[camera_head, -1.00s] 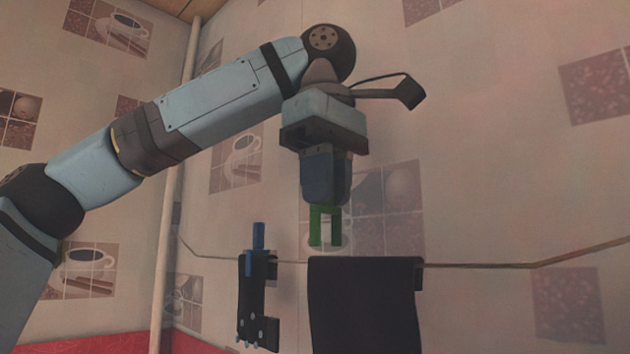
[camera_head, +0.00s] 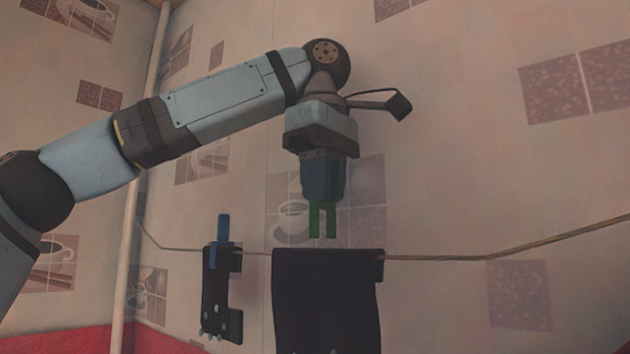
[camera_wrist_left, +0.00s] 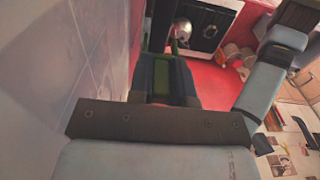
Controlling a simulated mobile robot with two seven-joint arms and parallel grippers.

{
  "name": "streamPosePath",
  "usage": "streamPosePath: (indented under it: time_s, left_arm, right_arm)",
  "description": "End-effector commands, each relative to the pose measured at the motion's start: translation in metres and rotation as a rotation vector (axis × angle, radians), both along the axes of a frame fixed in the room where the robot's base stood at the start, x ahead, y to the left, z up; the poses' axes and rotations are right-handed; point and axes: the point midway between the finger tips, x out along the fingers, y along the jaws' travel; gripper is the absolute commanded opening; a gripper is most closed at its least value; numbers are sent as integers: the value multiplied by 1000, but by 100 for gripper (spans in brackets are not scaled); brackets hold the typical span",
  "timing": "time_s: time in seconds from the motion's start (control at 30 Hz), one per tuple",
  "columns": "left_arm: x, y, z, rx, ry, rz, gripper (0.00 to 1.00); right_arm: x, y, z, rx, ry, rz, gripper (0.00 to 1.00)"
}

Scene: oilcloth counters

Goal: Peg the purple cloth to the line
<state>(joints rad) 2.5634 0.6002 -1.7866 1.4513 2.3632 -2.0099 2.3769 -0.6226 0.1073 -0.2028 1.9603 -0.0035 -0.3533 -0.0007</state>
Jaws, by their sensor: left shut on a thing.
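A very dark cloth (camera_head: 327,300), its purple hard to make out in this light, hangs over the line (camera_head: 450,258) in the head view. My left gripper (camera_head: 322,196) points down above it, shut on a green peg (camera_head: 322,222). The peg's two prongs point down, just above the cloth's top edge near its middle, with a small gap showing. The green peg also shows between the fingers in the left wrist view (camera_wrist_left: 180,76). My right gripper is not in view.
A dark dotted cloth (camera_head: 214,305) hangs on the line to the left, with a blue peg (camera_head: 222,229) on it. A pale pole (camera_head: 134,220) stands further left. The tiled wall is behind. The line is bare to the right.

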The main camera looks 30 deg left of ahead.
Motion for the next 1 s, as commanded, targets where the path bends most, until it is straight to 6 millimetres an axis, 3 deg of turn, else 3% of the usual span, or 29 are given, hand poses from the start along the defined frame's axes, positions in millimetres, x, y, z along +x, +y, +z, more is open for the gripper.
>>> streamPosePath:
  time_s: [0.5,1.0]
  left_arm:
    - [0,0,-34,0,1,-2,0]
    - [0,0,-42,0,0,0,0]
  right_arm:
    - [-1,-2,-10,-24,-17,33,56]
    - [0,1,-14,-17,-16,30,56]
